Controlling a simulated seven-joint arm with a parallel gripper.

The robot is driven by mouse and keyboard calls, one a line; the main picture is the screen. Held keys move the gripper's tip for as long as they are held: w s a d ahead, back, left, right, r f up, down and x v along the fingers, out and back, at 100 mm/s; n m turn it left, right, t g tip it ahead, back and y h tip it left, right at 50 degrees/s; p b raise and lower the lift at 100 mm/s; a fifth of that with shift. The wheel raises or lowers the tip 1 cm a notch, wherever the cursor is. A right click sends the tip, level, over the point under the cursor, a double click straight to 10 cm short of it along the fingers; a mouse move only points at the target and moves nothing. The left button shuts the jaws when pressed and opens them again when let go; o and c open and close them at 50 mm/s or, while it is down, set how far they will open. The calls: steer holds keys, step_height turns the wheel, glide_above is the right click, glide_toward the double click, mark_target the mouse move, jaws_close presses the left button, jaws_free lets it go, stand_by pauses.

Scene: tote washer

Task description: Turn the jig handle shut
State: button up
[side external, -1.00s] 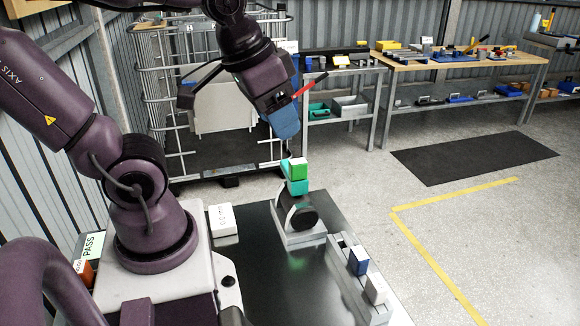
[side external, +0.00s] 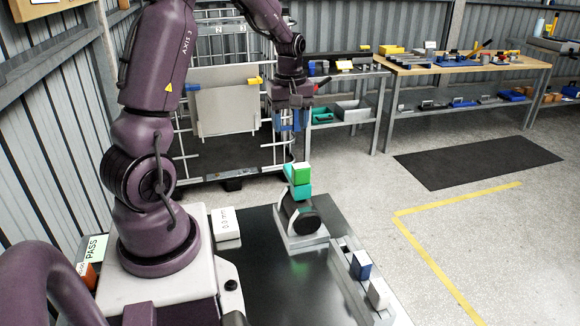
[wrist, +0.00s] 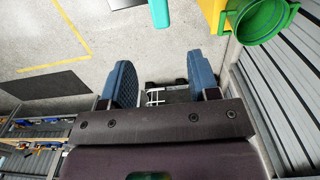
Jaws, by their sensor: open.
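The jig on the dark worktop has a light grey base (side external: 300,241) and a round black part (side external: 304,219). A teal piece (side external: 298,191) stands up from the black part, with a green block (side external: 301,173) at its top; I take this upright piece to be the handle. My gripper (side external: 291,126) hangs above and behind the green block in the side view, pointing down and apart from it. In the wrist view my gripper (wrist: 160,86) has its two blue fingers spread with nothing between them. A teal piece (wrist: 160,13) shows at that view's top edge.
A white box (side external: 225,223) lies left of the jig. A wire cage (side external: 185,140) stands behind.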

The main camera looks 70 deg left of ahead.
step_height(320, 180, down, 12)
steer(key=shift+f, duration=0.25)
stand_by(0.3)
jaws_close()
